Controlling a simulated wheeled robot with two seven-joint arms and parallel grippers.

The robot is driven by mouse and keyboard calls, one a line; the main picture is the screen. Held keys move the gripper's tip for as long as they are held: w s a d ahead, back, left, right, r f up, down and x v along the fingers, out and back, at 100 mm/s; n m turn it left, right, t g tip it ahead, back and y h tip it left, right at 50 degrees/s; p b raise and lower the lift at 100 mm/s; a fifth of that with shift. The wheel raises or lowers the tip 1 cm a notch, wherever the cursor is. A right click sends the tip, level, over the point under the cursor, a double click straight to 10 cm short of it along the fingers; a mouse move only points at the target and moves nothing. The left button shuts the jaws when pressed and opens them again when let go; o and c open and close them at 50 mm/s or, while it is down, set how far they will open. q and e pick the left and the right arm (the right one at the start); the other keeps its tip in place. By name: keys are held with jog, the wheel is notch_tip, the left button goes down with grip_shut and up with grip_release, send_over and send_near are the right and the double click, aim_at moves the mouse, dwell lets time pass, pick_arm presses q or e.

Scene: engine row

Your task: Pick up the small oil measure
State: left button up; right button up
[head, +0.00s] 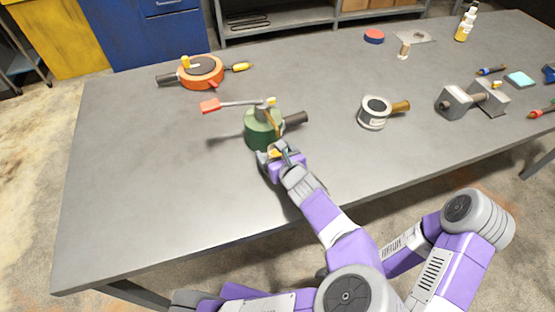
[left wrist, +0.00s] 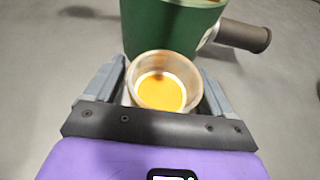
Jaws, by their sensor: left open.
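The small oil measure (left wrist: 162,82) is a small pale cup with amber oil inside, seen from above in the left wrist view. It stands upright close in front of a green cylindrical body (left wrist: 170,25). My left gripper (left wrist: 163,90) is open, with one grey finger on each side of the cup. Whether the fingers touch it I cannot tell. In the head view my left gripper (head: 275,155) is at the near side of the green body (head: 262,130), largely covering the cup. My right gripper does not show.
The green body carries a dark side handle (head: 295,118) and a lever with a red grip (head: 210,105). An orange round unit (head: 201,72) lies at the back left, a grey pot with a wooden handle (head: 374,113) to the right. The table's (head: 150,190) left front is clear.

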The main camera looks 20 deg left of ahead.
pick_arm(q)
jog(key=shift+c, duration=0.5)
jog(key=c, duration=1)
jog(key=shift+r, duration=0.2)
